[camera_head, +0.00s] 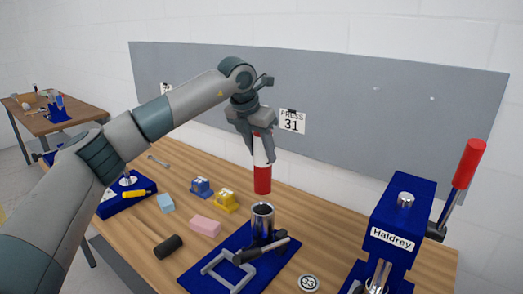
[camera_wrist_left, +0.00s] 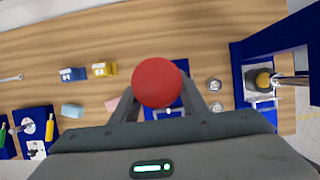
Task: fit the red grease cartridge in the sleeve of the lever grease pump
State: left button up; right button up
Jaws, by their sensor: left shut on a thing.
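My left gripper (camera_head: 262,158) is shut on the red grease cartridge (camera_head: 262,181), which has a white band higher up. The cartridge hangs close to upright, above the open chrome sleeve (camera_head: 262,220) and apart from it in the head view. The sleeve stands on the blue base (camera_head: 213,285) of the lever grease pump, with a dark lever (camera_head: 263,249) and a grey frame beside it. In the left wrist view, the cartridge's round red end (camera_wrist_left: 157,82) lies between the fingers and hides the sleeve. My right gripper is not in view.
A blue Haldrey press (camera_head: 400,215) with a red-tipped lever stands at right. A pink block (camera_head: 205,226), a black cylinder (camera_head: 168,246), a light blue block (camera_head: 166,203) and blue and yellow pieces lie left of the pump. A round disc (camera_head: 309,283) lies at front.

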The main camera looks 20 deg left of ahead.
pick_arm(q)
jog(key=shift+f, duration=0.2)
jog(key=b, duration=0.3)
send_over(259, 190)
jog(key=w, duration=0.2)
jog(key=shift+f, duration=2.75)
jog(key=shift+f+b, duration=0.65)
jog(key=shift+f, duration=0.55)
jog(key=shift+f+b, duration=1.5)
jog(key=shift+f, duration=0.4)
jog(key=shift+a+f+b, duration=0.25)
jog(key=shift+f+b, duration=0.2)
jog(key=shift+f, duration=0.1)
